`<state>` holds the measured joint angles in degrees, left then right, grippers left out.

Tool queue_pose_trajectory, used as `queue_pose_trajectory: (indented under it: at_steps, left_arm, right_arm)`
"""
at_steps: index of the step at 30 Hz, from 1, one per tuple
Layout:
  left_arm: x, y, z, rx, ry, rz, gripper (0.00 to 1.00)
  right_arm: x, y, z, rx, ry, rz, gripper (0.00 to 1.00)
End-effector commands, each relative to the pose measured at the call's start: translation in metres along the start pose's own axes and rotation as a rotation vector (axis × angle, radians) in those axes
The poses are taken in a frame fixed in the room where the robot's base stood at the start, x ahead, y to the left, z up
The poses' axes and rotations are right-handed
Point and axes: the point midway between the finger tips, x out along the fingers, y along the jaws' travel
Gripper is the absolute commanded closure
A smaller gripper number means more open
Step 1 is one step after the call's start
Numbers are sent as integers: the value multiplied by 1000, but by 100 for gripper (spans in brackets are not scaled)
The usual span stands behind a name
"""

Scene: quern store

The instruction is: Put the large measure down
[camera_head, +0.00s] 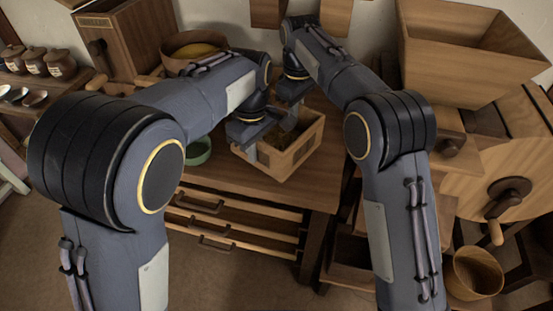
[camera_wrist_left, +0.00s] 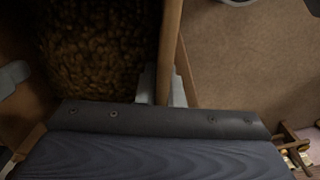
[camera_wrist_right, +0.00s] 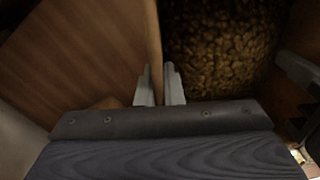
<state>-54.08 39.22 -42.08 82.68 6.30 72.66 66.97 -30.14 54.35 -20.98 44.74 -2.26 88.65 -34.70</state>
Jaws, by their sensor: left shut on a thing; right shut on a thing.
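The large measure (camera_head: 290,163) is an open wooden box in the middle of the head view, at the front of the wooden bench. It holds brown grain or beans, which fill part of both wrist views. My left gripper (camera_head: 250,151) is shut on its near left wall, and that wall (camera_wrist_left: 169,45) runs between the fingers in the left wrist view. My right gripper (camera_wrist_right: 158,88) is shut on another wall (camera_wrist_right: 153,40), with the grain to the right of it. I cannot tell whether the box's underside touches the bench top.
A green bowl (camera_head: 198,151) stands just left of the box. A large bowl with yellow contents (camera_head: 194,48) is behind, beside a wooden cabinet (camera_head: 130,40). A wooden mill with a crank (camera_head: 507,197) and hopper (camera_head: 460,60) stands right. Bare bench (camera_head: 310,188) shows in front of the box.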

Motion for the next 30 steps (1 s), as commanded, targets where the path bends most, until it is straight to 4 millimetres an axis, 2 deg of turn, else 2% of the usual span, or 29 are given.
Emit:
queue_pose_trajectory:
  at_steps: [8,25,26,30]
  left_arm:
    - [8,0,0,0,0,-1,100]
    - [51,0,0,0,0,-1,100]
    - [50,0,0,0,0,-1,91]
    - [47,0,0,0,0,-1,73]
  right_arm:
    - [8,2,0,2,0,3,100]
    - [51,2,1,2,0,3,100]
    - [51,2,1,2,-1,3,92]
    - [47,1,0,2,-1,2,73]
